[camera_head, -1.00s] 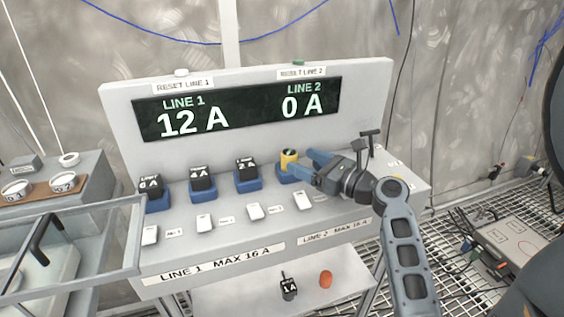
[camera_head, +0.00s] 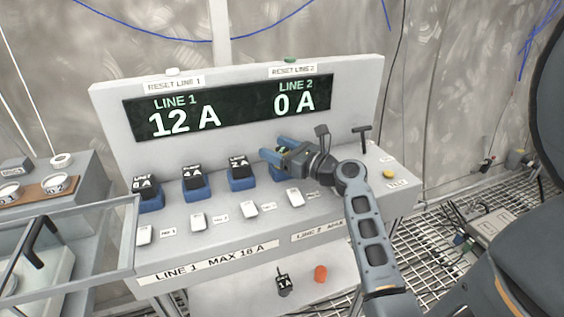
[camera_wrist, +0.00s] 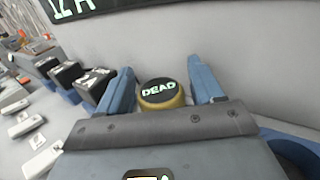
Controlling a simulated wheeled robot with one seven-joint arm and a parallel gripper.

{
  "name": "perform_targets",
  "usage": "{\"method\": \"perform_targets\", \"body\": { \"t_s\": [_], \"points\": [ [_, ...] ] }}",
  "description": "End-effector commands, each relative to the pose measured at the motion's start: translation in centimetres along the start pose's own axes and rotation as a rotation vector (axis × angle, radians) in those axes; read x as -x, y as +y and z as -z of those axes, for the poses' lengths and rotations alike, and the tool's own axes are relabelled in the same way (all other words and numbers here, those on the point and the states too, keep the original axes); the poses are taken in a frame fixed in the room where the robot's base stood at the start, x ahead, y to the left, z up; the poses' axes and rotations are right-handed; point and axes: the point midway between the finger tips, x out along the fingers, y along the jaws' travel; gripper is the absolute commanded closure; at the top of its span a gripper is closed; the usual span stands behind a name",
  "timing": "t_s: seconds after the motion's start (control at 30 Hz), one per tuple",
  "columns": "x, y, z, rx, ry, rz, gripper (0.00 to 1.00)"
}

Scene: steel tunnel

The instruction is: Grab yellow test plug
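The yellow test plug (camera_wrist: 160,97) stands in the wrist view with a black top that reads DEAD. In the head view, it is mostly hidden behind my gripper (camera_head: 275,148), at the fourth blue socket (camera_head: 279,172) of the panel. My gripper's two blue fingers are on either side of the plug in the wrist view (camera_wrist: 160,75). They are open, with small gaps between them and the plug. Whether either finger touches its lower part is hidden.
Three black plugs (camera_head: 193,178) stand in blue sockets to the left, with white switches (camera_head: 198,221) in front. The display (camera_head: 230,108) behind reads LINE 1 12 A and LINE 2 0 A. A T-shaped handle (camera_head: 362,138) and yellow button (camera_head: 388,174) are at right. A 1A plug (camera_head: 283,282) lies below.

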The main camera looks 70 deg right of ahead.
Motion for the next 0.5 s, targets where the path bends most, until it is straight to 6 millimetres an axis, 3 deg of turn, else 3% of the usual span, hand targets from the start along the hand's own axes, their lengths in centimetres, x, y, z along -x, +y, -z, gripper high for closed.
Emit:
{"method": "perform_targets", "body": {
  "t_s": [0.07,0.5],
  "points": [
    [0.01,0.0,0.0,0.0,0.0,0.0,0.42],
    [0.03,0.01,0.0,0.0,0.0,0.0,0.83]
  ]
}}
